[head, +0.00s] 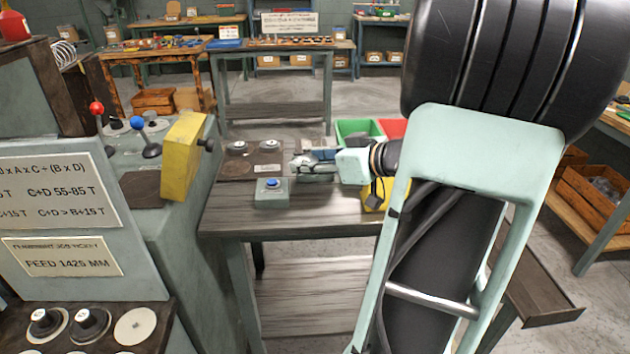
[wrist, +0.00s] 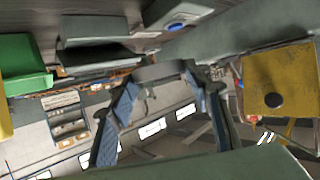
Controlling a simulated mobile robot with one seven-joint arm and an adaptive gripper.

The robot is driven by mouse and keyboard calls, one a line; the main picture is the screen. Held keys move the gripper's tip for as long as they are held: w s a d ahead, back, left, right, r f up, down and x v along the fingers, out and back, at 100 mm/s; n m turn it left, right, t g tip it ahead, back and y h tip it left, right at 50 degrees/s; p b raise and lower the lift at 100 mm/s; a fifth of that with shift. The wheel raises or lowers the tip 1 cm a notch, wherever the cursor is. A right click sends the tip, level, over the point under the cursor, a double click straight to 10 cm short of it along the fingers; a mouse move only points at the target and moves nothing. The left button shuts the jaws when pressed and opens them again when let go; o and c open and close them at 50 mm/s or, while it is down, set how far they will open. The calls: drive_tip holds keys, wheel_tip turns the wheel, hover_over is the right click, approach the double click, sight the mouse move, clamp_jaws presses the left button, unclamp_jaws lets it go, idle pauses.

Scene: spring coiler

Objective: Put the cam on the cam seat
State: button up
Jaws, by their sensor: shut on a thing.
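My gripper (head: 312,158) is over the back part of the small wooden table in the head view. In the wrist view its blue fingers (wrist: 162,76) are shut on a thin dark grey piece (wrist: 160,71), which I take to be the cam. It is seen nearly edge-on, and its face is hidden. In the head view the held piece is too small to make out clearly. I cannot say for certain which part is the cam seat. Round pale discs (head: 155,125) show on top of the green machine at the left, behind the levers.
The table holds a blue-button box (head: 272,192) and a dark board with two black-knobbed discs (head: 238,147). Green (head: 358,128) and red (head: 392,128) bins stand behind. The machine's yellow cover (head: 180,160) stands up left of the table. The table's front left is clear.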

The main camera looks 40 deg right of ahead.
sight(313, 204)
wheel_tip(313, 204, down, 9)
drive_tip(key=b, duration=0.3)
drive_tip(key=shift+f, duration=0.15)
drive_tip(key=shift+f, duration=0.1)
drive_tip(key=o, duration=1)
drive_tip(key=shift+f, duration=0.1)
